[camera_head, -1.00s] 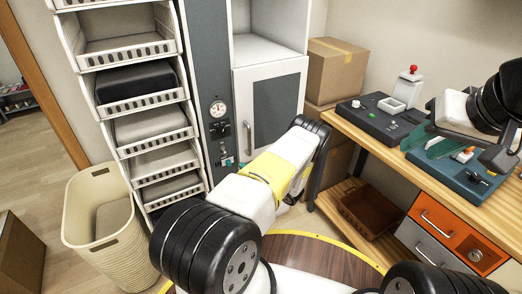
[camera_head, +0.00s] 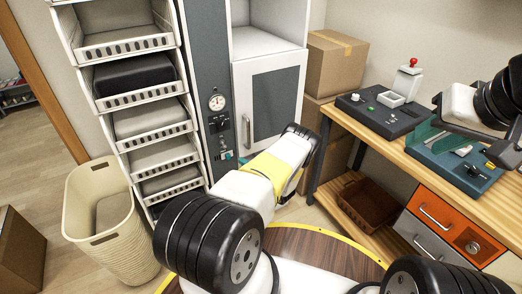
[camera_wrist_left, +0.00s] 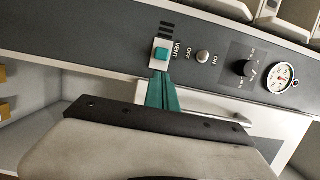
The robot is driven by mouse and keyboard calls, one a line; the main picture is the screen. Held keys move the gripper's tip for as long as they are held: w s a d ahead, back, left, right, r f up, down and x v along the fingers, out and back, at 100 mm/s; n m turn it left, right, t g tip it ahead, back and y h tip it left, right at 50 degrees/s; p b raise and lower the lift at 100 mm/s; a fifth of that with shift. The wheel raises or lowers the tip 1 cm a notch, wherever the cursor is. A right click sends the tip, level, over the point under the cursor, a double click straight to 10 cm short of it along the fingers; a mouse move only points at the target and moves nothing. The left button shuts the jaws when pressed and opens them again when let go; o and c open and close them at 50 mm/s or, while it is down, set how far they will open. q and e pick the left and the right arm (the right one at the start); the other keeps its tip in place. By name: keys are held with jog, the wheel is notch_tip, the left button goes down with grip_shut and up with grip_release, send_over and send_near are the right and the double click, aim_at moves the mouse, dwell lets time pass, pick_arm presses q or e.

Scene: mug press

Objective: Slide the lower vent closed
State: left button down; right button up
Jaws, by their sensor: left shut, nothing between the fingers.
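The vent (camera_wrist_left: 161,53) is a white-framed teal slider marked VENT, beside dark slots on a grey panel in the left wrist view. It shows small on the grey column (camera_head: 205,60) in the head view. Only one vent can be made out. My left gripper (camera_wrist_left: 160,78) is shut and empty, its teal fingertips just below the slider in the wrist view; I cannot tell whether they touch it. In the head view my left arm mostly hides that gripper. My right gripper (camera_head: 430,140) hangs over the workbench at the right, its teal fingers apart.
An OFF/ON button (camera_wrist_left: 203,57), a dark knob (camera_wrist_left: 246,68) and a gauge (camera_wrist_left: 280,78) share the panel. A shelf of bins (camera_head: 150,120) stands left of the column, a white cabinet (camera_head: 270,100) right of it. The wooden workbench (camera_head: 375,138) carries control boxes.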

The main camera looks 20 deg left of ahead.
aim_at(223, 156)
pick_arm(q)
jog(key=x, duration=0.5)
jog(key=shift+s+a, duration=1.4)
jog(key=shift+s, duration=0.2)
